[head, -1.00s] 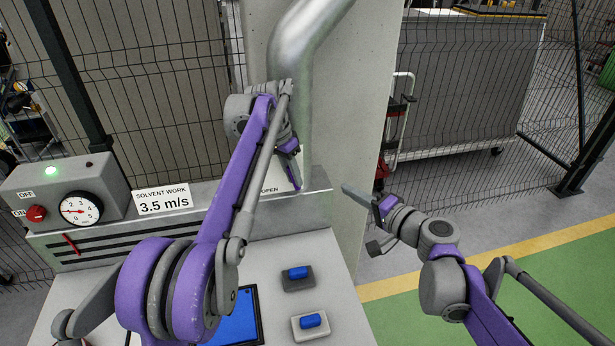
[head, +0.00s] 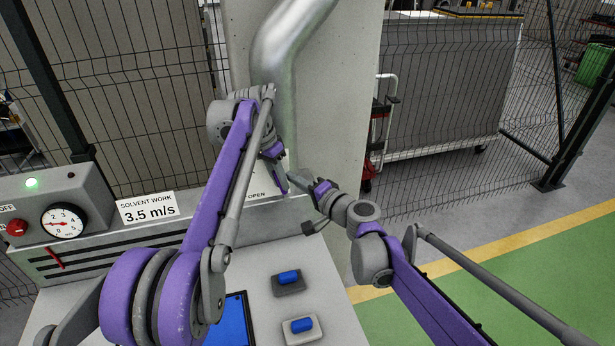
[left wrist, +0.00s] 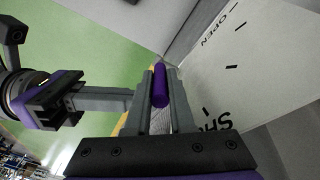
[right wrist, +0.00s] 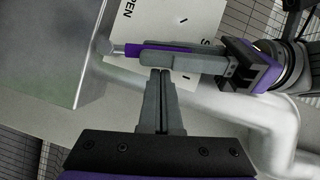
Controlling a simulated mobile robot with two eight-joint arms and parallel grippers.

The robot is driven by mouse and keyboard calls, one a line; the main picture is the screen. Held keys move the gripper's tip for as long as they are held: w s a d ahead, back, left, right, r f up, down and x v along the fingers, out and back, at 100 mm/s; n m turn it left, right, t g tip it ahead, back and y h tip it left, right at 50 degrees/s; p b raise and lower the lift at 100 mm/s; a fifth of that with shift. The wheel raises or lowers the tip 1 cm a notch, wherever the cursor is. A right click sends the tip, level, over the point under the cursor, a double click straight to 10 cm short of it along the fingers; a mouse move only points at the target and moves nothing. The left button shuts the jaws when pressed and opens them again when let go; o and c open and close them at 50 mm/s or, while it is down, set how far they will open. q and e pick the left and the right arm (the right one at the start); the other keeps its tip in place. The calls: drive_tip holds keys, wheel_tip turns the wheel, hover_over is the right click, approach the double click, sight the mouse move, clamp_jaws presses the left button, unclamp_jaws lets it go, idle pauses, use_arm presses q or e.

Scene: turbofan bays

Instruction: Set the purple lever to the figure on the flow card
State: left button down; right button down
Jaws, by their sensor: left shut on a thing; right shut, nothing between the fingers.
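The purple lever (left wrist: 160,86) is between the fingers of my left gripper (left wrist: 158,75), which is shut on it. The right wrist view shows the lever (right wrist: 150,48) running from a grey pivot at its left end, in front of a white scale plate (right wrist: 195,18) with tick marks. My right gripper (right wrist: 160,74) is shut and empty, its tips close beside the left fingers; I cannot tell if they touch. In the head view, the flow card (head: 147,207) reads "SOLVENT WORK 3.5 m/s". The round gauge (head: 64,222) has its red needle pointing left.
The gauge box has a lit green lamp (head: 32,183) and a red knob (head: 17,228). Two blue switches (head: 289,277) (head: 302,325) and a blue screen (head: 226,322) are on the bench top. A silver pipe (head: 275,60) and grey pillar (head: 345,120) stand behind. Green floor is clear at right.

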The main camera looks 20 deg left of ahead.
drive_tip(key=shift+s+a, duration=0.15)
drive_tip(key=shift+s, duration=0.05)
